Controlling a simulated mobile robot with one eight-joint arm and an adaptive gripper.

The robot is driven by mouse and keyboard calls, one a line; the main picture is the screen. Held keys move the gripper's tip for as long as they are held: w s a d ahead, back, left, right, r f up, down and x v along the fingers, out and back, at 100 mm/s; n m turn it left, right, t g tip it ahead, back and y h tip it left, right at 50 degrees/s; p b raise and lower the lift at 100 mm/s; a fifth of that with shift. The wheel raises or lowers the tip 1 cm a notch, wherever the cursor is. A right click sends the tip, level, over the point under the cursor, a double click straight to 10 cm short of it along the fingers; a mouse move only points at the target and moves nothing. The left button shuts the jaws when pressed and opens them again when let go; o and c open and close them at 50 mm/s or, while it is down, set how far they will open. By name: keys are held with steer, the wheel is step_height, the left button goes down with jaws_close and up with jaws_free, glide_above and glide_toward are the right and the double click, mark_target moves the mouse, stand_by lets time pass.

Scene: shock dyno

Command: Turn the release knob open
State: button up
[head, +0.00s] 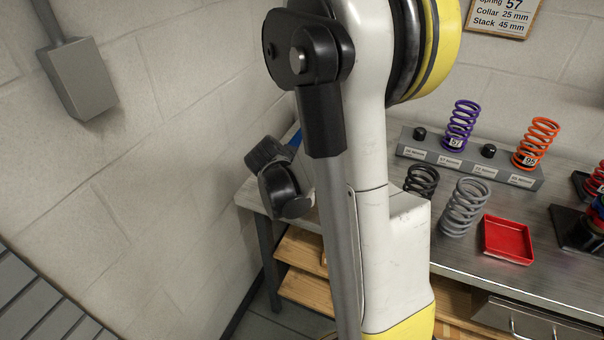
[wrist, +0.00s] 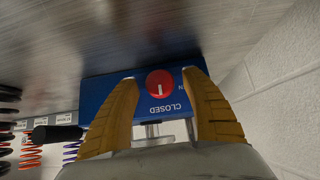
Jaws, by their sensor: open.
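The red release knob (wrist: 160,83) sits on a blue panel (wrist: 100,92) in the wrist view. Its white pointer line points at the word CLOSED, which appears upside down. Another label is mostly covered by the right finger; only its end letter shows. My gripper (wrist: 161,78) is open, with one yellow finger on each side of the knob. Gaps show between both fingers and the knob; I cannot tell the depth between them. In the head view only a sliver of the blue panel (head: 296,139) shows behind my arm, and the knob and fingers are hidden.
A metal bench (head: 460,262) holds a spring rack (head: 470,165) with purple (head: 461,125) and orange (head: 537,143) springs, a grey spring (head: 464,207) and a red tray (head: 507,240). A block wall (wrist: 285,75) stands close at the right in the wrist view.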

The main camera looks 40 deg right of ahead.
steer(key=shift+c, duration=0.2)
jaws_close()
